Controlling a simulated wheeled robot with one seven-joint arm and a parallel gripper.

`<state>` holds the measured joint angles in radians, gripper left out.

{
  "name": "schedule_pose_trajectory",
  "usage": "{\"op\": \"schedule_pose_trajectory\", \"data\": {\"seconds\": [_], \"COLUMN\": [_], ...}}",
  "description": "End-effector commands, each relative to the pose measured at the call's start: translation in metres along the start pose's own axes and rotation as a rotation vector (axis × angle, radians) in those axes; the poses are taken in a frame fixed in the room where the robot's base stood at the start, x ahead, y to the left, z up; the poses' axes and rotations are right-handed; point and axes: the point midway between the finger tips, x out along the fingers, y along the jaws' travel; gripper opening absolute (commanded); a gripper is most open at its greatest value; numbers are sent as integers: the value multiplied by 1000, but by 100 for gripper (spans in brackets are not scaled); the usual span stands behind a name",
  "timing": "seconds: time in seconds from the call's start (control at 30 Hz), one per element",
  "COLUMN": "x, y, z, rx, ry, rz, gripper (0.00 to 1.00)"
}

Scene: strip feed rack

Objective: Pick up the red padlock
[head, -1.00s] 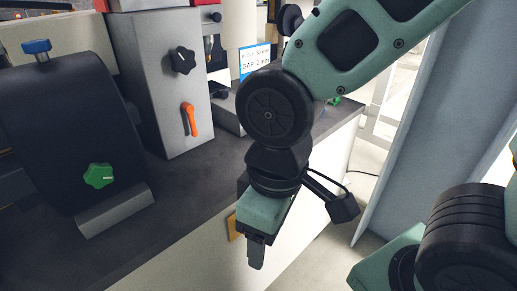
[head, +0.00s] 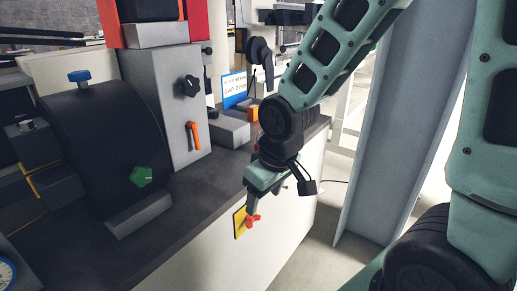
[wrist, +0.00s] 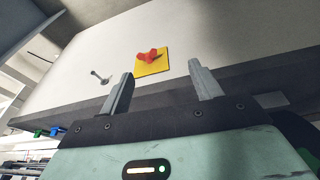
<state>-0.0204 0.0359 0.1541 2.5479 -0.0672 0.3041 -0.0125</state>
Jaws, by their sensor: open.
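A red, lobed, handle-like piece (head: 252,220) sits on a yellow square plate (head: 239,222) on the white front of the bench. Both show in the wrist view, the red piece (wrist: 151,56) on the yellow plate (wrist: 154,68), beyond the fingers. I cannot make out a padlock for sure. A small red bit (head: 256,147) shows on the counter beside my wrist, mostly hidden by my arm. My gripper (head: 251,212) points down in front of the bench, close to the plate in the head view. In the wrist view, my gripper (wrist: 160,84) is open and empty.
The dark counter (head: 190,200) overhangs the white front. On it stand a grey box with an orange lever (head: 193,135), a black drum housing with a green knob (head: 141,176), and an orange block (head: 253,113). A metal peg (wrist: 100,78) projects near the plate. A pale blue-grey column (head: 400,130) stands right.

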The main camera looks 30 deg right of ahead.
Motion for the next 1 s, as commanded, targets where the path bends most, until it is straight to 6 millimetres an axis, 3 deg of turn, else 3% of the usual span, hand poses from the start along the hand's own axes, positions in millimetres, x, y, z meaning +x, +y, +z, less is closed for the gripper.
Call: {"op": "schedule_pose_trajectory", "data": {"seconds": [0.27, 0.5, 0.73, 1.0], "x": [21, 56, 74, 46], "y": [81, 165, 202, 219], "z": [-19, -34, -47, -46], "rx": [67, 23, -53, -50], "ry": [113, 326, 682, 1083], "rz": [78, 108, 7, -91], "gripper": [64, 64, 64, 64]}}
